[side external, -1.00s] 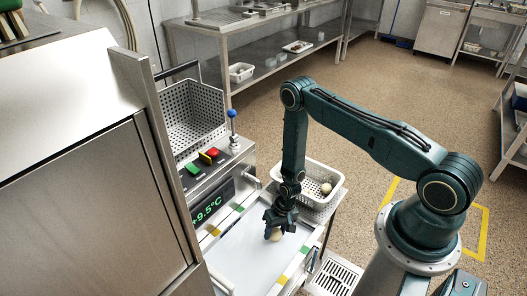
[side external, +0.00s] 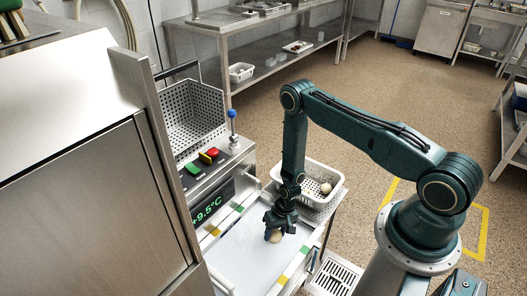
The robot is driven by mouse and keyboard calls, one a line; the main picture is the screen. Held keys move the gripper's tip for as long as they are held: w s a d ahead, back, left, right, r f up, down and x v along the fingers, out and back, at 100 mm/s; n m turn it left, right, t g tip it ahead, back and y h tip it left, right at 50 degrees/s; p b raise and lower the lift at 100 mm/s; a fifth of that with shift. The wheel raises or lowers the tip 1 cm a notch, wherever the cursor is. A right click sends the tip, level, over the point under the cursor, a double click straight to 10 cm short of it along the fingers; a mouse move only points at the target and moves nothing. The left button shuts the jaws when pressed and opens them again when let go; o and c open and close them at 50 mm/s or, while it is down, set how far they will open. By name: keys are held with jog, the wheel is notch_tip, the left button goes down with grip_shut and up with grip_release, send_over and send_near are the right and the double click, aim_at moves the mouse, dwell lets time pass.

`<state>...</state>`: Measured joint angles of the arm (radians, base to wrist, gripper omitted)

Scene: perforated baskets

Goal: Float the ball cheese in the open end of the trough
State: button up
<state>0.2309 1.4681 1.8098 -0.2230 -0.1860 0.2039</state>
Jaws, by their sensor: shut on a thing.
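My gripper (side external: 274,229) points down over the near right part of the trough (side external: 245,258), which is filled with pale liquid. It is shut on the ball cheese (side external: 276,237), a small cream-coloured ball. The ball is low, at or just above the pale surface; I cannot tell whether it touches. The gripper's fingers hide the ball's upper part.
A white perforated basket (side external: 311,205) with a round ball (side external: 326,188) in it stands behind my gripper. A slotted drain tray (side external: 336,277) lies right of the trough.

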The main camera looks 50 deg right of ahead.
jog(key=shift+f, duration=0.3)
dwell(0.6)
jog(key=o, duration=1.1)
jog(key=shift+r, duration=0.2)
jog(key=shift+w+a+r+v, duration=0.15)
jog(key=shift+a+v, duration=0.1)
jog(key=shift+v, duration=1)
jog(key=shift+w+a+v, duration=0.1)
jog(key=shift+a+v, duration=0.15)
jog(key=shift+v, duration=0.95)
jog(key=shift+w+a+r+v, duration=0.15)
jog(key=shift+a+v, duration=0.1)
jog(key=shift+v, duration=1)
jog(key=shift+f, duration=0.1)
